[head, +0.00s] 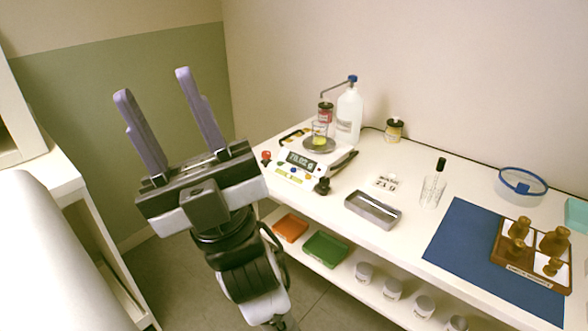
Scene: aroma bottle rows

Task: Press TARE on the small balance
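The small balance (296,174) stands at the left end of the white table. It is a white unit with a lit display (301,161) that seems to read 78.02 g, and small coloured buttons sit along its front. The button lettering is too small to read, so I cannot tell which is TARE. A small glass with yellow contents (320,133) stands on its round pan (318,146). My gripper (154,82) is raised to the left of the table, well apart from the balance. Its two purple fingers point up, spread wide and empty.
A white pump bottle (349,115) and a jar (393,130) stand behind the balance. A grey tray (372,209), glass cylinder (432,190) and blue mat (455,245) are to the right.

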